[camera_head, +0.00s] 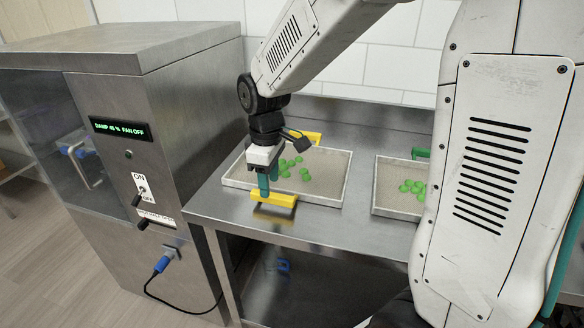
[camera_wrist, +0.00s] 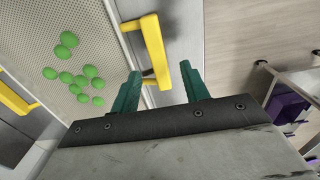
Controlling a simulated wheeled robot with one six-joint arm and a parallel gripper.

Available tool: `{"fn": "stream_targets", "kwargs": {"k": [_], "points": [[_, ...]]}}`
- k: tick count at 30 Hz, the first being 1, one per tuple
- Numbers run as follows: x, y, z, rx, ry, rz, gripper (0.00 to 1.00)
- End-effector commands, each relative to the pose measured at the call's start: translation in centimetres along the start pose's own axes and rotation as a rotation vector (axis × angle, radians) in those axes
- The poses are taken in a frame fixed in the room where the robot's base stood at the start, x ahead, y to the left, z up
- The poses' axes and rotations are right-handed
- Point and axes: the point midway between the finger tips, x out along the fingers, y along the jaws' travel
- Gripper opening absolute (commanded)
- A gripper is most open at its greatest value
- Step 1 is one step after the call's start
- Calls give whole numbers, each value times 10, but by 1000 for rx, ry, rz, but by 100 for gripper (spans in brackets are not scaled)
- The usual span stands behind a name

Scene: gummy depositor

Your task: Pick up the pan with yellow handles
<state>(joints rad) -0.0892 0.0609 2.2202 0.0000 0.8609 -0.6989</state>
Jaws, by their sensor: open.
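The pan with yellow handles (camera_head: 331,187) lies on the steel table, a shallow light tray with several green gummies in it. Its near yellow handle (camera_head: 274,197) is at my gripper (camera_head: 268,184). The far yellow handle (camera_head: 305,137) is partly behind my wrist. In the wrist view, the near handle (camera_wrist: 155,50) reaches toward the space between the green fingers of my gripper (camera_wrist: 160,80), close to the left finger. The far handle (camera_wrist: 14,97) is at the left edge. My gripper is open and holds nothing.
A second pan with green gummies and a green handle (camera_head: 421,153) stands to the right, partly hidden by my arm. A steel machine (camera_head: 150,120) with a lit display and switch is at the left. The steel table (camera_head: 300,225) is bare along its front.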

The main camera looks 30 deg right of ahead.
Motion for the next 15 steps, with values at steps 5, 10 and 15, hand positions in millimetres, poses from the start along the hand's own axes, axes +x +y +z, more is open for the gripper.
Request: {"fn": "stream_targets", "kwargs": {"k": [5, 10, 15], "points": [[24, 1, 4, 2, -3, -2, 45], [48, 1, 5, 2, -2, -1, 45], [55, 1, 5, 2, 1, 1, 45]]}}
